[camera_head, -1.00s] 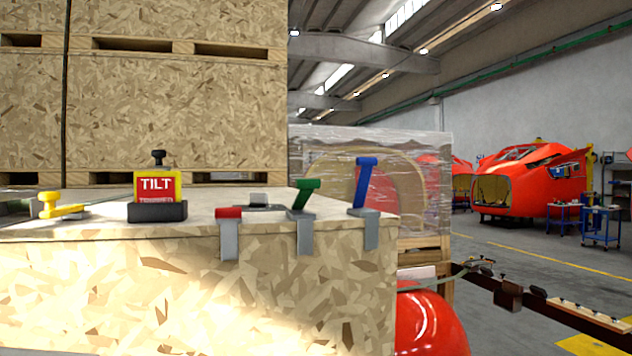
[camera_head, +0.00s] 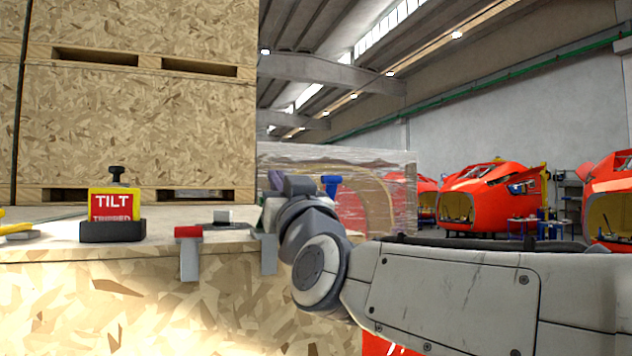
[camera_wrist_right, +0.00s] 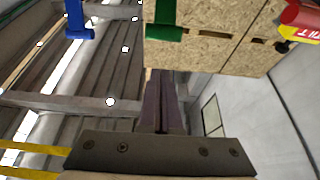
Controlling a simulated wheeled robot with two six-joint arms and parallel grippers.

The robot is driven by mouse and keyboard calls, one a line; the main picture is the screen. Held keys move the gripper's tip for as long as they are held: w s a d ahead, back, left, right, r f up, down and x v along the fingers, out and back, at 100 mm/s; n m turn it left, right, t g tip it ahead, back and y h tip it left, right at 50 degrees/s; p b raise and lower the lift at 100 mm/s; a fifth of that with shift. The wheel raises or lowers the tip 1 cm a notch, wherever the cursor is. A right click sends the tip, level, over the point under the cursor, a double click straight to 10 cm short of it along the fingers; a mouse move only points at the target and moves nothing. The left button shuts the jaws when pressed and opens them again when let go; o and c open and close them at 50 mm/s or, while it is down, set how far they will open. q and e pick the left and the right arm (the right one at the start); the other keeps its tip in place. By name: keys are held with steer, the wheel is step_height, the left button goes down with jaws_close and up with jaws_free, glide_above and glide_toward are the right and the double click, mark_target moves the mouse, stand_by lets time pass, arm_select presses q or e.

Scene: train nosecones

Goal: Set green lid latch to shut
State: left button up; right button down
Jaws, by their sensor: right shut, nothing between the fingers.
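The green lid latch is mostly hidden behind my right gripper (camera_head: 280,183) in the head view; its metal bracket (camera_head: 268,253) shows at the crate edge. In the right wrist view, the green latch handle (camera_wrist_right: 164,33) is at the top, just beyond my shut, empty fingers (camera_wrist_right: 160,105), with a visible gap in the picture. The blue latch (camera_head: 331,183) stands raised to the right and also shows in the right wrist view (camera_wrist_right: 76,25). The red latch (camera_head: 188,232) lies low and flat to the left. My left gripper is out of view.
The latches sit along the edge of a chipboard crate lid (camera_head: 150,248). A TILT indicator (camera_head: 112,208) and a yellow latch (camera_head: 15,228) are to the left. Stacked crates (camera_head: 140,120) rise behind. Red nosecones (camera_head: 490,195) stand far off at the right.

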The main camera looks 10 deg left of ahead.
steer(key=p+x, duration=0.2)
steer(key=x, duration=0.3)
steer(key=shift+s+d+f, duration=0.1)
steer(key=shift+s+f, duration=0.1)
steer(key=shift+f, duration=0.5)
steer(key=shift+s+d+f, duration=0.15)
steer(key=shift+s+f, duration=0.05)
steer(key=shift+f, duration=0.5)
steer(key=shift+s+d+f, duration=0.1)
steer(key=shift+s+f, duration=0.15)
steer(key=shift+f, duration=0.45)
steer(key=shift+s+d+f+t+y+b, duration=0.25)
steer(key=shift+f+t+b, duration=0.5)
steer(key=shift+b, duration=2.3)
steer(key=shift+s+d+f+t+y+b, duration=0.1)
steer(key=shift+s+f+t+y+b, duration=0.3)
steer(key=shift+f+b, duration=1.75)
steer(key=shift+s+d+r+t+y+b, duration=0.15)
steer(key=shift+t+y+b, duration=0.3)
steer(key=shift+b, duration=3.55)
steer(key=shift+w+f, duration=0.1)
steer(key=shift+f, duration=0.05)
